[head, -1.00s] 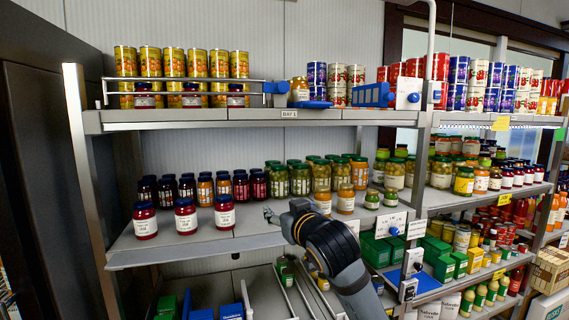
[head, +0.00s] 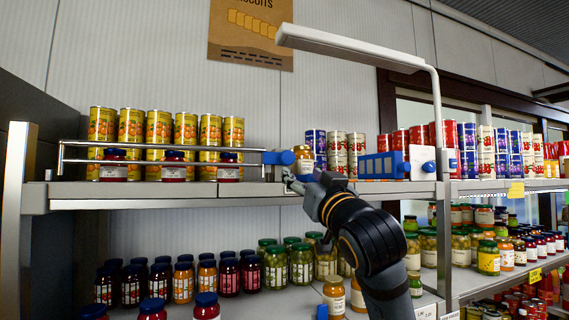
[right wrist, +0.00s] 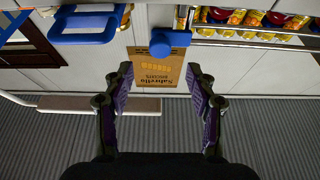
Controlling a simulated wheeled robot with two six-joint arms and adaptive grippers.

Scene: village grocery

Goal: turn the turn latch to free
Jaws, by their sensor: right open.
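The turn latch is a blue block with a rounded knob (head: 285,158) at the right end of a metal rail (head: 160,150) on the top shelf. It also shows in the right wrist view (right wrist: 168,42), up and slightly right of centre, beyond the fingertips. My right gripper (head: 291,184) is just below the latch, at the front edge of the top shelf. In the right wrist view its two fingers (right wrist: 160,72) are spread apart with nothing between them. The latch appears clear of both fingers. My left gripper is not in view.
Dark-lidded red jars (head: 174,166) and yellow cans (head: 130,130) stand behind the rail. An orange jar (head: 303,160) stands right beside the latch. A blue slotted holder (head: 384,166) is further right. A white lamp arm (head: 350,48) hangs above.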

